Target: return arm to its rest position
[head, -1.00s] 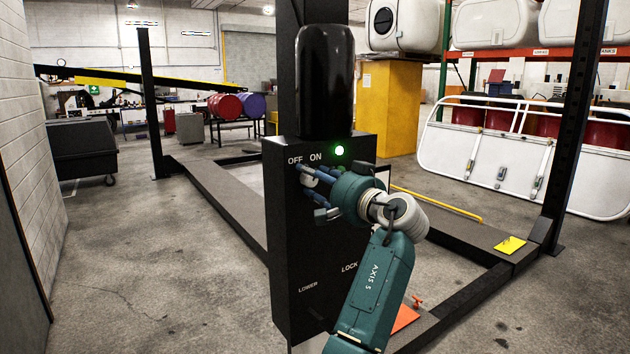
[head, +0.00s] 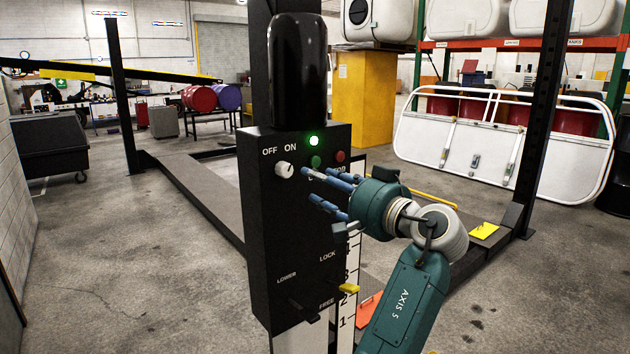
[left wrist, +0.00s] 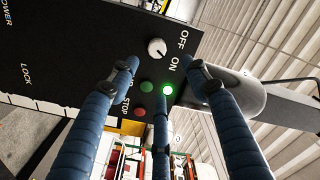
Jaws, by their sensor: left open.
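My left gripper (head: 332,190) is at the right of the black control box (head: 262,225) in the head view, with its blue fingers spread and empty, pointing at the panel. The white knob (head: 284,170) beside the OFF and ON labels is clear of the fingers, and a green light (head: 313,141) glows above. In the left wrist view the fingers (left wrist: 160,100) reach toward the panel, with the knob (left wrist: 157,47) and the lit green light (left wrist: 167,90) between them. The fingers partly cover the label beside the buttons. My right gripper is not in view.
A dark post rises behind the box. A yellow cabinet (head: 364,98) and a white panel (head: 500,150) stand behind at the right. Open concrete floor (head: 125,265) lies to the left.

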